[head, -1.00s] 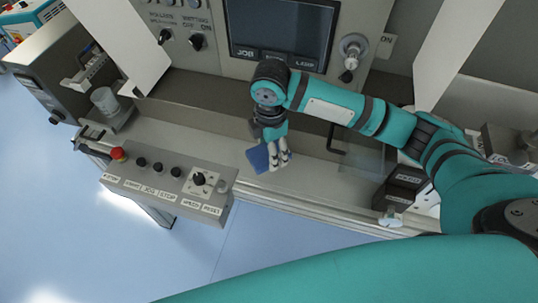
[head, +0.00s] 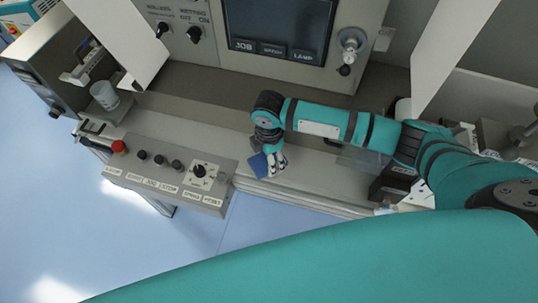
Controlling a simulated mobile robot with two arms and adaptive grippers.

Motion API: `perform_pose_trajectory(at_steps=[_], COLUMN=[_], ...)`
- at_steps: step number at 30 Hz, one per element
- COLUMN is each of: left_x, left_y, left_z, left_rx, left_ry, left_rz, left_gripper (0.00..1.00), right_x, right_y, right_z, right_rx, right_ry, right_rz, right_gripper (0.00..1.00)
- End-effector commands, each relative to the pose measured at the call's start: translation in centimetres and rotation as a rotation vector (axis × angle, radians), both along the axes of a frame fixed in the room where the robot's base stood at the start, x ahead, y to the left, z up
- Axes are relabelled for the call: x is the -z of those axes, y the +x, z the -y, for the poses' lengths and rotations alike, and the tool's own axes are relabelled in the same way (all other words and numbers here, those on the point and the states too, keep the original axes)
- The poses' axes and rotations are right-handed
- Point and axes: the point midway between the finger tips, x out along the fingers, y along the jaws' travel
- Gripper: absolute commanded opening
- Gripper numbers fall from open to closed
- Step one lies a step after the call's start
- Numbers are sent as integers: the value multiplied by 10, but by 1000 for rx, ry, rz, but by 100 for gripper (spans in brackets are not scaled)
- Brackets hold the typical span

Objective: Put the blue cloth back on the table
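The blue cloth (head: 258,165) is a small dark blue patch at the fingers of my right gripper (head: 275,167). My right arm comes in from the right and its gripper points down over the grey metal table ledge (head: 325,181) in front of the machine. The pale fingers are close together with the cloth between and beside them, and partly hide it. The cloth is at or just above the ledge; I cannot tell whether it touches. My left gripper is not in view.
A control box (head: 165,178) with a red button (head: 119,147) and dark knobs stands left of the gripper. A cup (head: 104,95) is at the far left. The machine screen (head: 278,30) is behind. A dark block (head: 390,183) sits right on the ledge.

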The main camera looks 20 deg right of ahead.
Motion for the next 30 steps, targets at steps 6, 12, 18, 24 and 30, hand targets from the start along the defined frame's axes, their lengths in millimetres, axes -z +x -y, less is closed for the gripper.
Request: perform_pose_trajectory(at_steps=[6, 12, 18, 24, 30], left_x=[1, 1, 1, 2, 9], left_y=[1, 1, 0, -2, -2], left_z=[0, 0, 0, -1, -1], left_rx=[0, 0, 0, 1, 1], left_ry=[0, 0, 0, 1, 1], left_rz=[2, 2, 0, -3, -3], left_gripper=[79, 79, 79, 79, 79], right_x=[2, 2, 2, -6, -41], right_y=[0, 0, 0, 1, 2], right_z=[0, 0, 0, 0, -1], right_rx=[0, 0, 0, 0, -1], right_ry=[1, 1, 1, 1, 3], right_rz=[0, 1, 0, 2, 6], right_gripper=[39, 87, 88, 88, 88])
